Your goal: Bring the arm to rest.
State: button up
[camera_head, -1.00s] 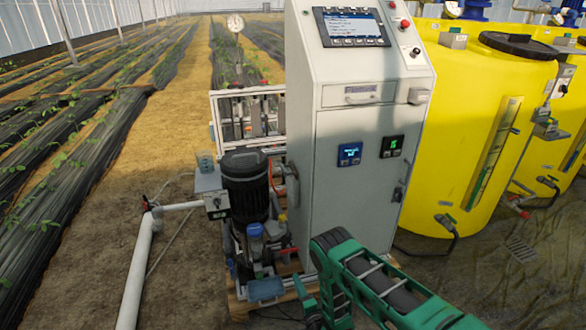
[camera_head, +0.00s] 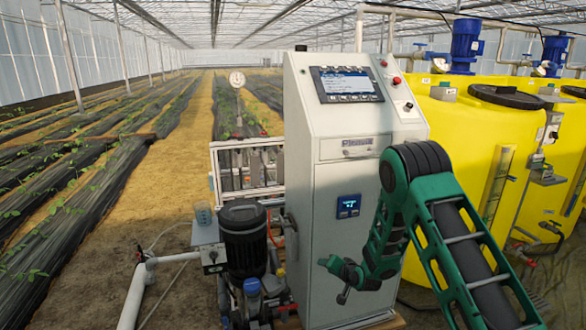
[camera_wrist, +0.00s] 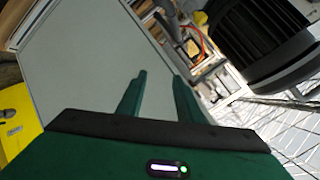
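My green arm is raised and bent in front of the grey control cabinet (camera_head: 305,180) in the head view, with its elbow high at the cabinet's right edge. The forearm comes down to my gripper (camera_head: 334,280), in front of the cabinet's lower door. In the wrist view my gripper (camera_wrist: 160,78) shows two green fingers standing apart, with nothing between them. The cabinet's plain grey face (camera_wrist: 85,55) lies behind the fingers there. I cannot tell the exact gap between gripper and cabinet.
A black pump motor (camera_head: 243,238) stands left of the cabinet and shows large in the wrist view (camera_wrist: 260,40). A white pipe (camera_head: 134,295) lies further left. Yellow tanks (camera_head: 455,130) stand to the right. Crop rows (camera_head: 60,225) fill the left side.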

jog(key=s+d+r+g+h, duration=0.3)
jog(key=s+d+r, duration=0.3)
jog(key=d+r, duration=0.65)
jog(key=s+d+r+g+h, duration=0.2)
jog(key=s+d+r, duration=0.6)
jog(key=s+d, duration=0.5)
jog(key=s+d+r+g, duration=0.1)
jog(key=s+r+g, duration=0.2)
jog(key=s, duration=1.5)
jog(key=s+d+r+m+g, duration=0.1)
jog(key=s+r, duration=0.4)
jog(key=s, duration=1.3)
jog(key=shift+s+d+g+y, duration=0.2)
jog(key=shift+g+y, duration=0.2)
jog(key=shift+g, duration=0.5)
jog(key=shift+w+f, duration=0.25)
jog(key=shift+w, duration=0.4)
